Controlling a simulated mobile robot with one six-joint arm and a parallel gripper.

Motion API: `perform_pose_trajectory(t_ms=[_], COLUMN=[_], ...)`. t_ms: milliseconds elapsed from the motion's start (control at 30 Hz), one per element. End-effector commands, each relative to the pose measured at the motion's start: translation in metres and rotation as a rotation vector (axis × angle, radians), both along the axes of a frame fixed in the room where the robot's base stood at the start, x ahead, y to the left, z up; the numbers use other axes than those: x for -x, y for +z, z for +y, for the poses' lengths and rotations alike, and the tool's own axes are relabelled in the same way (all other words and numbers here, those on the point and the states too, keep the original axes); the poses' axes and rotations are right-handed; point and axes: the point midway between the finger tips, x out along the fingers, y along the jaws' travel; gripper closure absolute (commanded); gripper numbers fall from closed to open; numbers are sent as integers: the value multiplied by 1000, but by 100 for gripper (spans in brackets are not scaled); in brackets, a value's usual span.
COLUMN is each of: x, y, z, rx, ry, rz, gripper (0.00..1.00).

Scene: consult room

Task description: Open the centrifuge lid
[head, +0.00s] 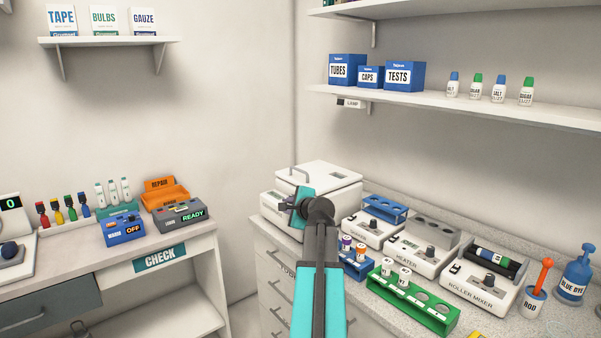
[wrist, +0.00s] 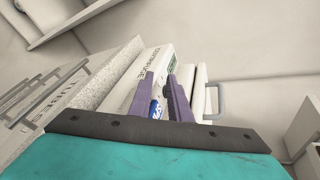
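The white centrifuge (head: 340,197) stands at the back left end of the right counter. Its lid (head: 322,173) looks shut and flat on top, with a grey handle (head: 293,171) at its left side. In the wrist view the centrifuge (wrist: 150,62) shows its name and a small green display, and the handle (wrist: 214,98) lies right of my fingers. My gripper (wrist: 160,76) has its purple fingers apart in front of the centrifuge. A small blue and white item (wrist: 155,108) shows between them; I cannot tell whether it is behind them. In the head view my arm hides the centrifuge's front.
A shaker (head: 372,228), heater (head: 412,255) and roller mixer (head: 482,290) line the counter to the right. A blue rack (head: 355,265) and a green rack (head: 412,303) with tubes stand in front, close to my arm. The space above the lid looks clear.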

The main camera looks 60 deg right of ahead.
Motion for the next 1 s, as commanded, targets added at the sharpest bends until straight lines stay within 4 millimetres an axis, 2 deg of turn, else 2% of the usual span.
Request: perform_pose_trajectory(t_ms=[33,100,200,300,500,1000], x=[16,33,53,66,74,67], y=[24,50,79,97,107,105], z=[-15,-29,-43,-51,-55,-61], rx=[2,-2,-5,-6,-10,-9], ry=[-39,-80,-126,-153,-169,-167], rz=[-40,-91,-149,-186,-208,-205], gripper=[83,83,83,83,83,83])
